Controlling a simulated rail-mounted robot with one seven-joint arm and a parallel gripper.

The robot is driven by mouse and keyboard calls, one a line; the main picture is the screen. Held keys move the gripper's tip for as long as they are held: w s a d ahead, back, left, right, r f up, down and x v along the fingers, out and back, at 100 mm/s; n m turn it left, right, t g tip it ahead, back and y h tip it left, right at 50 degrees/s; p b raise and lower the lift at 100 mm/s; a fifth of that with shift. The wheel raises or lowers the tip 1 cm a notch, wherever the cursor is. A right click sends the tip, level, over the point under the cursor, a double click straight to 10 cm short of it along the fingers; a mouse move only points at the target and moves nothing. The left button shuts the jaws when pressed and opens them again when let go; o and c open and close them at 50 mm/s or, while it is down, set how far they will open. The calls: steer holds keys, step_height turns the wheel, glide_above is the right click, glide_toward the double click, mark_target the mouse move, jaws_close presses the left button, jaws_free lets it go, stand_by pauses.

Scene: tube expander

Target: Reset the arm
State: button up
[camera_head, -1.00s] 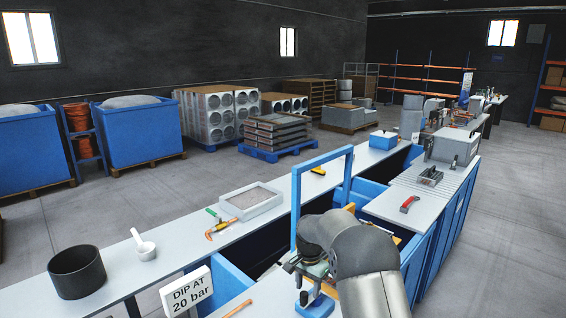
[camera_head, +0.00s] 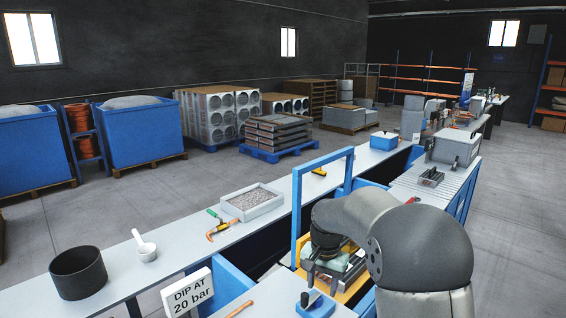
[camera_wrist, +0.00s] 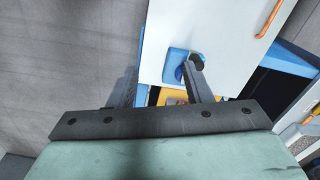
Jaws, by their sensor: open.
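A blue block with a black knob (camera_head: 316,305) lies on the bench just in front of my gripper. The block also shows in the wrist view (camera_wrist: 178,64), partly behind the right finger; I cannot tell the gap between them. My arm hides part of the bench to the right.
A blue frame (camera_head: 296,205) stands upright close behind my gripper. The sign (camera_head: 190,295) reading "DIP AT 20 bar" stands at front left.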

steer(key=s+d+n+b, duration=0.1)
steer(key=s+d+n, duration=0.1)
steer(key=s, duration=1.3)
steer(key=s+d+r+n+b, duration=0.1)
steer(key=s+d+n, duration=0.2)
steer(key=s, duration=1.3)
steer(key=shift+s+r+t, duration=0.15)
steer(key=shift+s+t, duration=0.05)
steer(key=shift+t, duration=0.1)
